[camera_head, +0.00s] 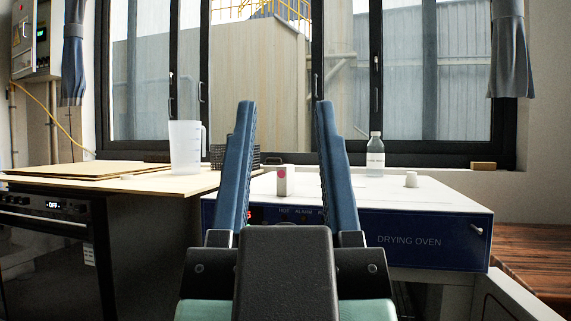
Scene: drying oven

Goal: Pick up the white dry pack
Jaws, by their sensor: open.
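My gripper (285,105) is open, its two blue fingers apart with nothing held between them. A small white upright pack with a pink dot (282,180) stands on the white top of the drying oven. It shows between the fingers in the picture, beyond the gripper, and looks like the white dry pack. Its lower end is near the oven's front edge. The dark blue front of the drying oven (425,241) is partly hidden by my gripper.
A wooden board (120,181) at left bears a translucent jug (186,148); a dark mesh basket (225,157) is behind. A window ledge runs behind.

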